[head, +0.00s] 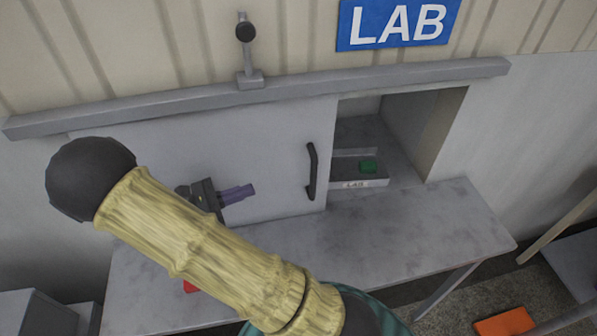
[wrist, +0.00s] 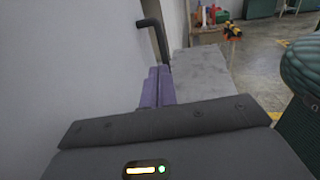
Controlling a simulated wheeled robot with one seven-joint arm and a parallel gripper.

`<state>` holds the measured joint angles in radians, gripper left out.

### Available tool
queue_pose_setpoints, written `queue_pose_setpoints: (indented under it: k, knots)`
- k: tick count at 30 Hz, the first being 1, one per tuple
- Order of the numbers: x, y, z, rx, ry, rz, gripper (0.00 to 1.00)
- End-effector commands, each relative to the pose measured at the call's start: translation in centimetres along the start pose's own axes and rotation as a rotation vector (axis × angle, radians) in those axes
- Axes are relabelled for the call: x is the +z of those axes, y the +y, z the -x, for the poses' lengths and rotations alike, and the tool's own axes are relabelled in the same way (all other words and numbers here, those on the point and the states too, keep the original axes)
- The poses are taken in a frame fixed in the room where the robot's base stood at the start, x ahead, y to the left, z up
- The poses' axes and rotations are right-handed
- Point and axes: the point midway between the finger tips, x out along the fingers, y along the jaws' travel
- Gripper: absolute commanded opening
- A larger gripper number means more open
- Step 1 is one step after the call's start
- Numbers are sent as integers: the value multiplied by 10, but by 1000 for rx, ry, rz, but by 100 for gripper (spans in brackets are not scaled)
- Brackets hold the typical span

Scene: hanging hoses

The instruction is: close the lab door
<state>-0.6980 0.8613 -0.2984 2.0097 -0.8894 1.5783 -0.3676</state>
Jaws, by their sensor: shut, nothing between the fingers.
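The lab door (head: 255,150) is a light grey sliding panel under a grey rail (head: 300,88). It covers the left part of the opening, and the right part stands open. Its black vertical handle (head: 311,171) is near the door's right edge; the handle also shows in the wrist view (wrist: 153,28). My gripper (head: 250,191) has purple fingers, closed together with nothing between them. It is in front of the door panel, left of the handle and apart from it. In the wrist view the fingers (wrist: 157,88) lie close along the door face; whether they touch it I cannot tell.
A blue LAB sign (head: 398,24) hangs above the opening. A grey bench (head: 440,230) runs below the door. An orange object (head: 505,321) lies on the floor at right.

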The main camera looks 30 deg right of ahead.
Motion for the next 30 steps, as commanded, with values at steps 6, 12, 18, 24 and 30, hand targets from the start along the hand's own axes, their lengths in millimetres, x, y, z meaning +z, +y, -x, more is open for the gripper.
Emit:
queue_pose_setpoints:
  k: [6,12,18,24,30]
  knots:
    - [0,0,-4,-2,3,1,0]
    - [2,-1,-27,-5,2,2,0]
    - [3,-1,-62,-5,1,2,0]
    - [3,-2,-97,-6,2,3,0]
    - [2,-2,-128,-6,3,2,0]
